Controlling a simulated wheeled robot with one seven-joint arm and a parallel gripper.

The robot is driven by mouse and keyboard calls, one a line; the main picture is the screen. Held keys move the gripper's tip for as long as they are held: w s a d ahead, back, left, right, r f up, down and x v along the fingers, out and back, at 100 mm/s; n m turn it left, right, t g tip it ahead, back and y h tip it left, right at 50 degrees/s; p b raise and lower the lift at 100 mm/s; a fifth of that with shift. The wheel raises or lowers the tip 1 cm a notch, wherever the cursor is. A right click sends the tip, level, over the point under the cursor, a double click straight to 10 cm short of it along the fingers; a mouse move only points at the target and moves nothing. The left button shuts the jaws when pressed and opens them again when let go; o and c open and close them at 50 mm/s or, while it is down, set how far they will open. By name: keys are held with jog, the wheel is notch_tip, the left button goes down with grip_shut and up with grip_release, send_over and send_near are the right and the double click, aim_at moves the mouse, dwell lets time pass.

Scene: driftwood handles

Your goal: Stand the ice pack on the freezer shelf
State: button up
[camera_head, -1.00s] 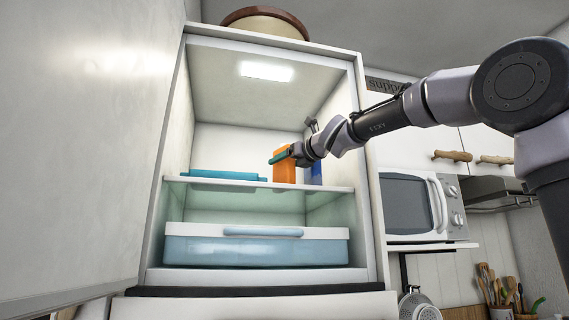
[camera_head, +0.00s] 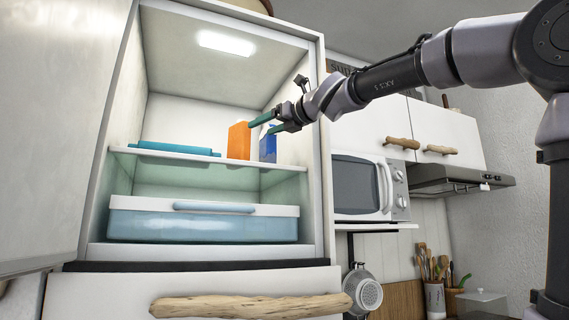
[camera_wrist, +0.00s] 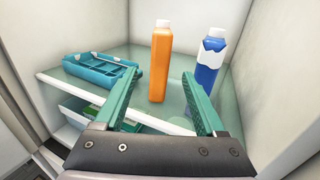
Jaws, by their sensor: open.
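The orange ice pack (camera_head: 238,141), a slim upright block, stands on the freezer shelf (camera_head: 200,158). In the wrist view the ice pack (camera_wrist: 160,50) shows a white cap and stands upright on the glass shelf (camera_wrist: 125,112). My gripper (camera_head: 260,128) is open, with its teal fingers pointing into the freezer. In the wrist view the fingers are spread left and right in front of the ice pack, apart from it, with nothing held between them.
A blue and white bottle (camera_wrist: 208,62) stands right of the ice pack, close to the right wall. A teal tray (camera_wrist: 98,72) lies at the left. The freezer door (camera_head: 60,120) is open at left.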

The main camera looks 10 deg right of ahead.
jog(key=s+d+f+n+g+h, duration=0.2)
jog(key=s+d+f+n, duration=0.3)
jog(key=f, duration=0.8)
jog(key=s+d+f+n+g+h, duration=0.2)
jog(key=s+d+f+n+h, duration=0.2)
jog(key=f+n, duration=0.7)
jog(key=s+d+f+n+g+h, duration=0.3)
jog(key=s+d+f+n, duration=0.4)
jog(key=d+f, duration=0.4)
notch_tip(320, 180, down, 6)
jog(key=shift+s+d+r+n, duration=0.1)
jog(key=shift+s+d+n, duration=0.2)
jog(key=shift+n, duration=0.3)
